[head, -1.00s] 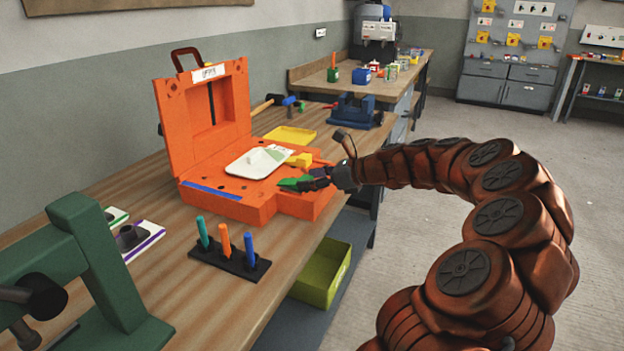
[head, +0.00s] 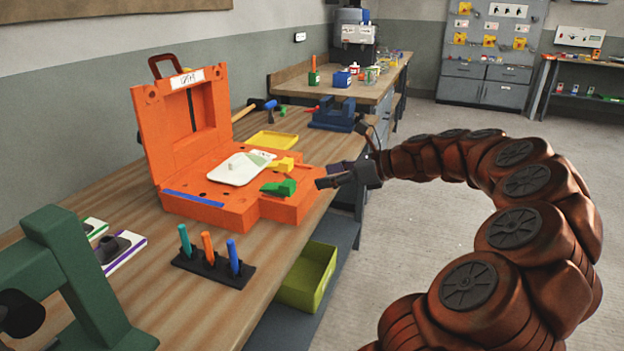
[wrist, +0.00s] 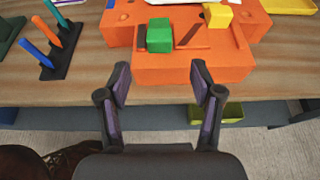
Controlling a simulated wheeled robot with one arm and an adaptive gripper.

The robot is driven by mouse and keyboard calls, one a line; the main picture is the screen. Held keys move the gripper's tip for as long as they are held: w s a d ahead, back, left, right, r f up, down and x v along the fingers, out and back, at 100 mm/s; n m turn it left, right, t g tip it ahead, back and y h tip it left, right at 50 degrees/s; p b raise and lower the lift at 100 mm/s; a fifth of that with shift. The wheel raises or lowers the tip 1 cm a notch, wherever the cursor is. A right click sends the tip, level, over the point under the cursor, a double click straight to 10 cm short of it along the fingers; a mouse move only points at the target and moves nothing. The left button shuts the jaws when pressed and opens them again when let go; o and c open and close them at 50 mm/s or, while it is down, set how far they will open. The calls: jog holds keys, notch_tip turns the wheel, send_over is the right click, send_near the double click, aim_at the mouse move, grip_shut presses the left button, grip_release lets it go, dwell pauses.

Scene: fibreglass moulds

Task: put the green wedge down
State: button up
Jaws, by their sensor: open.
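The green wedge (head: 279,188) rests on the front part of the open orange case (head: 225,212), near its right end. In the wrist view the green wedge (wrist: 159,36) sits on the orange surface, beside a dark slanted slot. A yellow piece (head: 281,166) lies just behind it, and also shows in the wrist view (wrist: 221,16). My gripper (head: 322,178) is open and empty, to the right of the wedge and apart from it. In the wrist view my gripper's two fingers (wrist: 162,75) are spread, with only the case's front face and bench edge beyond them.
A white tray (head: 233,173) lies on the case. A black rack (head: 213,268) with coloured pegs stands in front. A green press (head: 85,285) is at near left, and a yellow-green bin (head: 307,277) sits below the bench edge. A blue vise (head: 334,118) stands behind.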

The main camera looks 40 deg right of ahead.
jog(key=shift+v, duration=1.1)
jog(key=shift+a, duration=0.1)
